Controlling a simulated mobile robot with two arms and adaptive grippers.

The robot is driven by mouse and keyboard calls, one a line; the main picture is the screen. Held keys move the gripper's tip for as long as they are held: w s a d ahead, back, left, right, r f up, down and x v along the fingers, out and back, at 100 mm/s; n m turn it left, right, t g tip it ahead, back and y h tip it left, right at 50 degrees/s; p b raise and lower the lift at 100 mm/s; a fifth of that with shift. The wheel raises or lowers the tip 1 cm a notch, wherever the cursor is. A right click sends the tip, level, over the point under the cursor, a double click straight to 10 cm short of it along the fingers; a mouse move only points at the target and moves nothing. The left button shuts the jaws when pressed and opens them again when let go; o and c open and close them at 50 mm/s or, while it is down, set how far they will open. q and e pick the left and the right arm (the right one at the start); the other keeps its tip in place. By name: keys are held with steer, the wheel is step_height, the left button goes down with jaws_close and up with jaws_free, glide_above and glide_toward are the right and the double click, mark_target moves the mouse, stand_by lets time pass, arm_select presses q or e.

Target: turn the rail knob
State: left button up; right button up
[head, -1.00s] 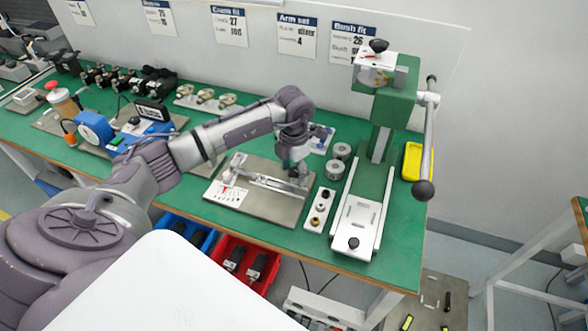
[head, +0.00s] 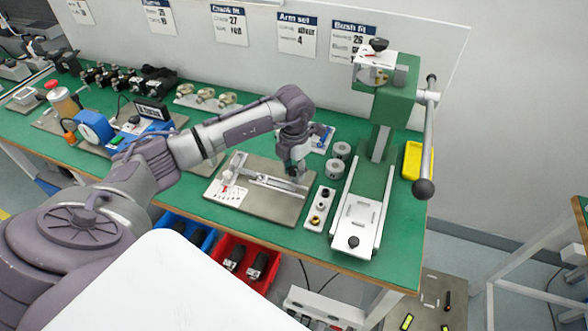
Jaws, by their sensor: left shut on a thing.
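A metal rail fixture (head: 271,184) lies on a grey base plate (head: 262,206) on the green bench, with a small scale card (head: 226,193) at its left end. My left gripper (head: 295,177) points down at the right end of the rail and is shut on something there. The fingers and wrist cover the rail knob, so its turn cannot be seen. My right gripper is not in view.
A white tray with small round parts (head: 319,209) and two grey cylinders (head: 335,168) stand right of the plate. A green press (head: 384,150) with a long ball-ended lever (head: 427,145) stands further right. Red (head: 247,262) and blue bins hang below the front edge.

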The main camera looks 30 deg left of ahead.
mark_target(294, 169)
arm_select(q)
steer(key=shift+n, duration=2.1)
steer(key=o, duration=1.1)
steer(key=shift+o, duration=0.2)
steer(key=shift+r, duration=0.1)
step_height(294, 169, up, 12)
